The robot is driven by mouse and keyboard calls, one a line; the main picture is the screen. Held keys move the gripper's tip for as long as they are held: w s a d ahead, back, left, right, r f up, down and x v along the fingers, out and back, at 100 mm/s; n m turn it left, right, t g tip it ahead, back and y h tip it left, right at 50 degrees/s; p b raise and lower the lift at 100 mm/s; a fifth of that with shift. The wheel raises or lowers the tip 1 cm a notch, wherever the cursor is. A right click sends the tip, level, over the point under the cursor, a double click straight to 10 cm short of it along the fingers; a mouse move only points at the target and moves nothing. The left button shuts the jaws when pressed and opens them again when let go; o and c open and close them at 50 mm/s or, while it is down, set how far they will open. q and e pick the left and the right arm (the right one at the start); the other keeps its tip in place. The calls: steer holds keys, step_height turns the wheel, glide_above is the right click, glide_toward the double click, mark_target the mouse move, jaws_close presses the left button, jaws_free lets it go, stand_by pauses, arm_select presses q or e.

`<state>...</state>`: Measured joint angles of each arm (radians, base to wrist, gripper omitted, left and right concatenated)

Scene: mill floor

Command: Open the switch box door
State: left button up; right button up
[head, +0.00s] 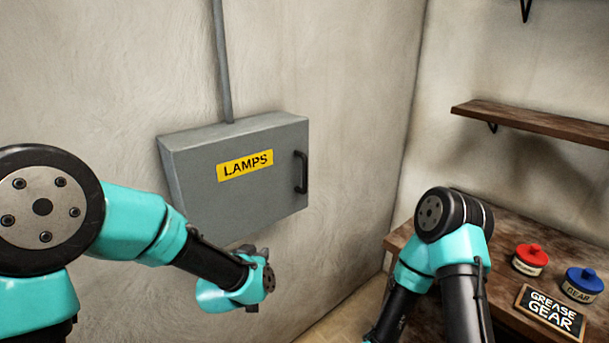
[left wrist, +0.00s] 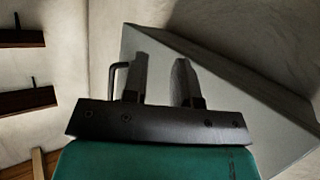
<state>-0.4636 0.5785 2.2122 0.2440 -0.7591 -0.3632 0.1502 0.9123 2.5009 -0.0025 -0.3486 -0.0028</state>
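The grey switch box (head: 178,190) is fixed to the wall in the head view, its door (head: 240,198) shut. The door bears a yellow LAMPS label (head: 246,164) and a dark upright handle (head: 300,172) near its right edge. My left gripper (head: 248,249) is below the box's lower edge, mostly hidden behind my own wrist. In the left wrist view, the two fingers of my left gripper (left wrist: 160,76) are apart with nothing between them. The handle (left wrist: 117,77) shows just left of the fingers, outside them. My right gripper is out of view; only its arm shows.
A conduit (head: 222,60) runs up from the box. At right, a wooden bench (head: 503,240) holds a red-lidded tin (head: 530,259), a blue-lidded tin (head: 583,284) and a GREASE GEAR sign (head: 550,312). A shelf (head: 535,122) hangs above. The wall right of the handle is clear.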

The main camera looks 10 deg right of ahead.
mark_target(304, 175)
arm_select(q)
steer(key=s+d+r+m+t+h, duration=0.1)
steer(key=d+r, duration=0.6)
steer(key=r, duration=0.8)
steer(key=t+h, duration=0.1)
steer(key=t, duration=0.1)
steer(key=shift+s+d+r+t, duration=0.15)
steer(key=shift+d+r+t, duration=0.05)
steer(key=shift+t, duration=0.1)
steer(key=x, duration=1.7)
steer(key=shift+w+d+f, duration=0.1)
steer(key=shift+w, duration=0.15)
jaws_close()
